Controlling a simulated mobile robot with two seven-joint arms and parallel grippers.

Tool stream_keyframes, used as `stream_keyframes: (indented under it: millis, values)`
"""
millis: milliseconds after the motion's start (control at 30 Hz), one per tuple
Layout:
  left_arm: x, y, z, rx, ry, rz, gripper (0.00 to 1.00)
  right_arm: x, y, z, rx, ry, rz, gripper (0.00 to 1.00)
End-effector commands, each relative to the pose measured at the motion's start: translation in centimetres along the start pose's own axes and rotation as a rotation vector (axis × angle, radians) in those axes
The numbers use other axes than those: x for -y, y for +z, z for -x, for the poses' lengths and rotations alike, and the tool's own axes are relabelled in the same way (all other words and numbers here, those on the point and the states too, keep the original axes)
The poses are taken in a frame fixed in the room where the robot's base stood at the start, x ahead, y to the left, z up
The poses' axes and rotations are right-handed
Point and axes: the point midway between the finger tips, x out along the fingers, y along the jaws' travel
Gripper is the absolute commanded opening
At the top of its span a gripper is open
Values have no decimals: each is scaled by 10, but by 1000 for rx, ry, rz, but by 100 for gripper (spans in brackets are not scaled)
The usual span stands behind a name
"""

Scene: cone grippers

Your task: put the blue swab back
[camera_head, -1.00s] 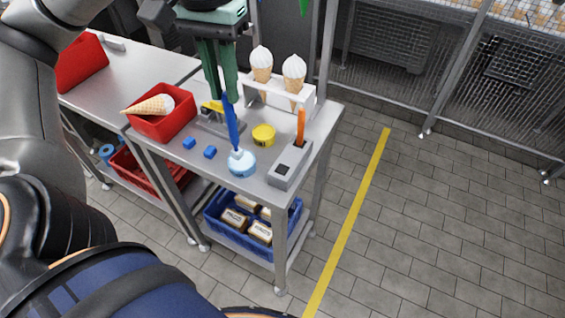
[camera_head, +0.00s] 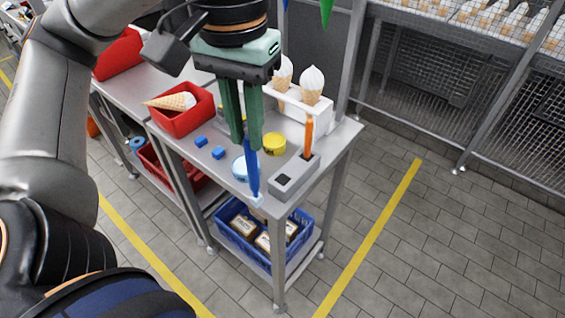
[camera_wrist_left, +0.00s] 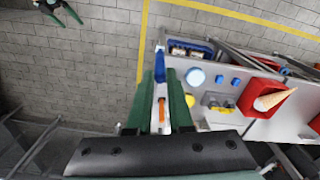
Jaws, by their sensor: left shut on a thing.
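My left gripper (camera_head: 244,146), with green fingers, is shut on the blue swab (camera_head: 253,175). The swab points down, its pale tip in front of the table's front edge in the head view; its height is hard to judge. In the left wrist view the blue swab (camera_wrist_left: 160,70) shows beyond the fingertips. The grey holder block (camera_head: 295,178) is just right of the swab. It has a dark open hole at its front and an orange swab (camera_head: 309,138) upright in its rear hole. My right gripper (camera_wrist_left: 60,12) shows small at the left wrist view's top left, fingers apart, empty.
A light-blue round pot (camera_head: 239,168) stands left of the swab, a yellow pot (camera_head: 275,144) behind. Two blue cubes (camera_head: 218,153), a red bin (camera_head: 186,119) with a cone, and a white cone rack (camera_head: 322,112) share the steel table. A blue crate (camera_head: 231,243) sits below.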

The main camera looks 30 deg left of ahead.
Motion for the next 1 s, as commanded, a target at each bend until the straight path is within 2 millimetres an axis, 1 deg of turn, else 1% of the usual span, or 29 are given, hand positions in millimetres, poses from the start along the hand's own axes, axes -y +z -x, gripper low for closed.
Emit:
stream_keyframes:
  millis: [33, 300, 400, 500, 600, 800, 867, 1000]
  values:
    - [1, -10, -6, 7, -1, 4, 0, 0, 1, -1, 0, 0, 0, 100]
    - [4, -76, -37, 9, -1, 4, 0, 0, 4, -4, 0, -1, 0, 100]
    - [6, -93, -60, 9, -1, 2, 0, 0, 10, -9, 0, -1, 0, 100]
    - [6, -106, -75, 6, -1, 1, 0, 0, 13, -12, 0, -1, 0, 100]
    - [7, -114, -83, 4, -1, 1, 0, 0, 14, -12, 1, -1, 0, 100]
    - [8, -122, -92, 3, 0, 0, 0, 0, 16, -14, 1, -1, 0, 100]
    - [8, -127, -99, 5, -1, 1, 0, -1, 17, -15, 1, -1, 0, 100]
    - [9, -126, -120, 4, -4, 2, 0, -1, 17, -15, 1, -1, 0, 100]
